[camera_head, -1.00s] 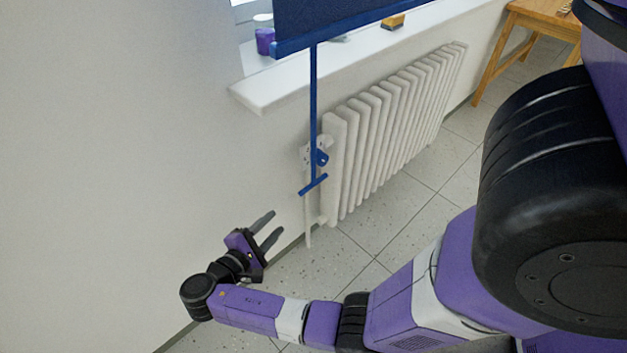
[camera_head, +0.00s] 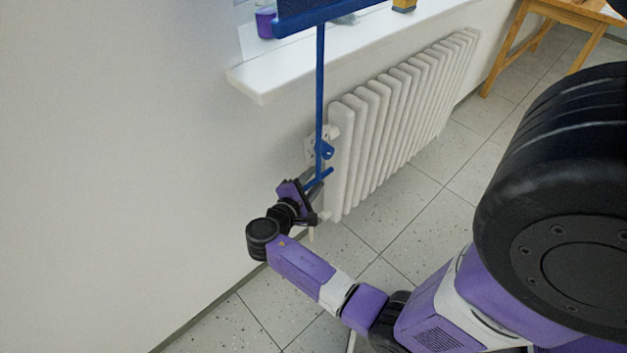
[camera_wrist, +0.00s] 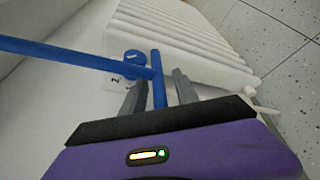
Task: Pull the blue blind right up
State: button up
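The blue blind (camera_head: 308,17) shows only its lower edge at the top of the head view. A long blue pull rod (camera_head: 319,90) hangs from it and ends in a short blue crossbar (camera_head: 323,177) low beside the radiator. In the wrist view the rod (camera_wrist: 65,55) runs in from the left and meets the crossbar (camera_wrist: 157,80). My gripper (camera_head: 314,182) is at the crossbar. In the wrist view my gripper (camera_wrist: 158,88) is open, with one finger on each side of the crossbar and visible gaps between.
A white radiator (camera_head: 400,110) stands just right of the rod, under a white sill (camera_head: 300,65). A blue knob (camera_head: 326,150) on a pale plate sits behind the rod. A purple cup (camera_head: 266,22) stands on the sill. Bare wall lies left.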

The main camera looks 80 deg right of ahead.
jog(key=shift+c, duration=0.3)
jog(key=c, duration=0.7)
grip_shut()
jog(key=shift+s+f, duration=0.15)
jog(key=shift+s, duration=0.05)
dwell(0.3)
